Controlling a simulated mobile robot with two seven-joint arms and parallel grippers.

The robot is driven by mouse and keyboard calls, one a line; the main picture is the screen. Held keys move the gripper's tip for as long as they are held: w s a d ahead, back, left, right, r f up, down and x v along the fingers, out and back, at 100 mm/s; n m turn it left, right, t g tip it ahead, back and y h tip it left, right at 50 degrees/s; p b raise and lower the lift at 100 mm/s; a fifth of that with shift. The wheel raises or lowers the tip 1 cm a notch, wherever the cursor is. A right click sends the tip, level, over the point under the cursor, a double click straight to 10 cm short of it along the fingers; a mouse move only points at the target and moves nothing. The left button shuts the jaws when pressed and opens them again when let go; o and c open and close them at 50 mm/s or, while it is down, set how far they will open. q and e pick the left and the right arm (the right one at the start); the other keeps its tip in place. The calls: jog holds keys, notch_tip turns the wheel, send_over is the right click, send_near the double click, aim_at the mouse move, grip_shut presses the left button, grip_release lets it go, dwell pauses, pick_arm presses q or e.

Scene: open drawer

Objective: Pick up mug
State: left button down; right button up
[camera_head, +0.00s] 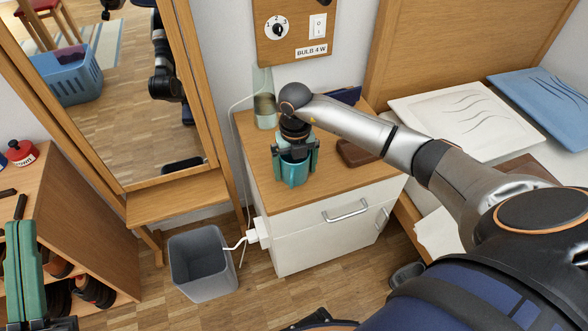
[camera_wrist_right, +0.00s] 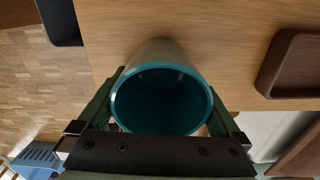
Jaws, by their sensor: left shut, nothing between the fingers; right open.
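The teal mug (camera_head: 293,172) stands upright on the wooden top of the white bedside cabinet, near its front left. In the right wrist view I look down on its round rim (camera_wrist_right: 160,99) and dark inside. My right gripper (camera_head: 296,165) is open and comes down over the mug, with one finger on each side of it. In the right wrist view the fingers (camera_wrist_right: 162,112) flank the rim; whether they touch it I cannot tell. My left gripper (camera_head: 22,240) is at the lower left edge, shut and empty, away from the mug.
A glass bottle (camera_head: 265,110) stands behind the mug, and a brown tray (camera_head: 357,152) lies to its right. The cabinet's drawer (camera_head: 335,213) is closed. A grey bin (camera_head: 203,262) stands on the floor at left. A mirror (camera_head: 130,100) and a bed (camera_head: 470,120) flank the cabinet.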

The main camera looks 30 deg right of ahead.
jog(key=shift+f, duration=0.15)
jog(key=shift+c, duration=0.2)
jog(key=c, duration=1.2)
jog(key=shift+c, duration=0.7)
